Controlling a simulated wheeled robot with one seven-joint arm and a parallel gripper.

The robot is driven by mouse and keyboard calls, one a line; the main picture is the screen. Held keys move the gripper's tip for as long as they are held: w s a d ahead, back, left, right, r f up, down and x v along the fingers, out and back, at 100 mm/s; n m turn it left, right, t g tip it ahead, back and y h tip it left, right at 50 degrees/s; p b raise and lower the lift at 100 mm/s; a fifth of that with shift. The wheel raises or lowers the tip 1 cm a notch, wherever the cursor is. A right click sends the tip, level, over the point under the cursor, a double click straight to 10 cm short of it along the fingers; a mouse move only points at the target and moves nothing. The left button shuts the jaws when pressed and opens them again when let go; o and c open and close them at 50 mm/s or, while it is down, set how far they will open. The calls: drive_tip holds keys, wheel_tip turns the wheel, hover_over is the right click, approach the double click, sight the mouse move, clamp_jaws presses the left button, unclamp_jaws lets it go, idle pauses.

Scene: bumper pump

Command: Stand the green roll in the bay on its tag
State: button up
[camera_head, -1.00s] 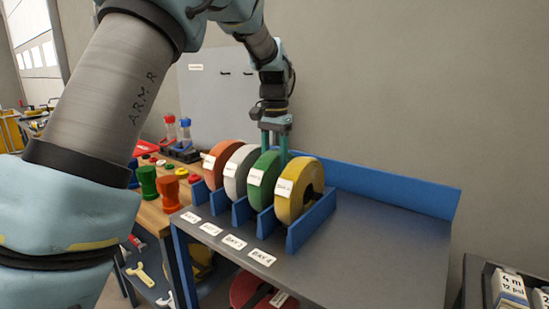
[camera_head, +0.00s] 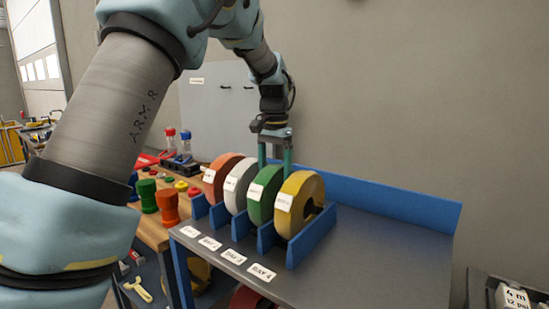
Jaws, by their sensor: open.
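The green roll (camera_head: 262,203) stands upright in the third bay from the left of the blue rack, between the white roll (camera_head: 236,191) and the yellow roll (camera_head: 299,213). It bears a white label on its front edge. A white tag (camera_head: 233,257) lies on the shelf in front of that bay; its print is too small to read surely. My gripper (camera_head: 275,163) points down over the green roll, its fingers open and spread at the roll's top. The fingertips are partly hidden behind the rolls.
An orange roll (camera_head: 221,177) stands in the leftmost bay. The blue rack (camera_head: 312,236) has low dividers. The grey shelf (camera_head: 370,245) is clear to the right, with a blue back rail (camera_head: 405,207). A wooden bench with colored parts stands at left.

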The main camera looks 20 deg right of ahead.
wheel_tip(320, 180, up, 12)
drive_tip(key=b, duration=0.2)
drive_tip(key=w+a+f+n, duration=0.1)
drive_tip(key=a+f+n, duration=0.3)
drive_tip(key=a, duration=0.5)
drive_tip(key=w+a+f+n, duration=0.1)
drive_tip(key=w+a+f, duration=0.1)
drive_tip(key=a+f, duration=0.6)
drive_tip(key=s+a+f+n, duration=0.2)
drive_tip(key=s+a+f, duration=0.1)
drive_tip(key=a, duration=0.3)
drive_tip(key=s+a+f+n+t, duration=0.1)
drive_tip(key=s+a+f+n, duration=0.1)
drive_tip(key=s+a+f, duration=0.2)
drive_tip(key=s+a+f+n, duration=0.2)
drive_tip(key=s+a+f, duration=0.1)
drive_tip(key=s+a, duration=0.4)
drive_tip(key=a, duration=0.2)
drive_tip(key=shift+a+f+t, duration=0.3)
drive_tip(key=shift+a, duration=0.05)
